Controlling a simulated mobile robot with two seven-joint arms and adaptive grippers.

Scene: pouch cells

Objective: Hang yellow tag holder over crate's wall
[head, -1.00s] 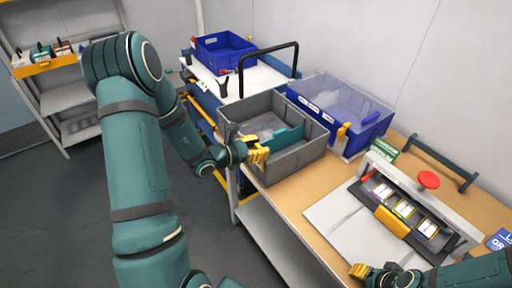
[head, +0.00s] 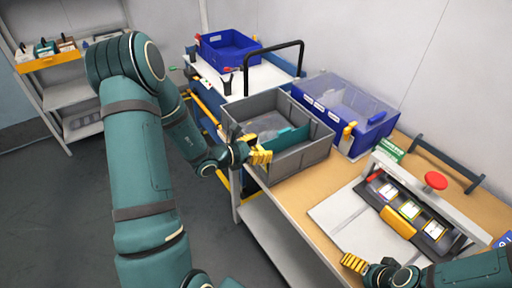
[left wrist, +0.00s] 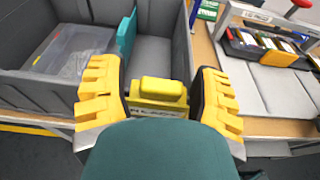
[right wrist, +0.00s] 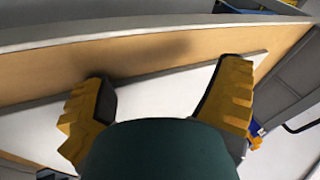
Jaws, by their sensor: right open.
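The yellow tag holder (left wrist: 158,98) is at the top of the near wall of the grey crate (head: 302,160) in the left wrist view. Lettering shows on its lower front, partly hidden by my wrist. Whether the holder's back hooks over the wall is hidden. The crate has a teal divider (left wrist: 126,36) and a clear bag (left wrist: 75,50) inside. My right gripper (head: 356,264) is open and empty by the bench's front edge.
A blue lidded bin (head: 345,110) with a yellow tag stands right behind the crate. A press fixture (head: 410,210) with a red knob holds several cells on the bench (head: 290,197). A trolley with a blue bin (head: 226,47) stands behind.

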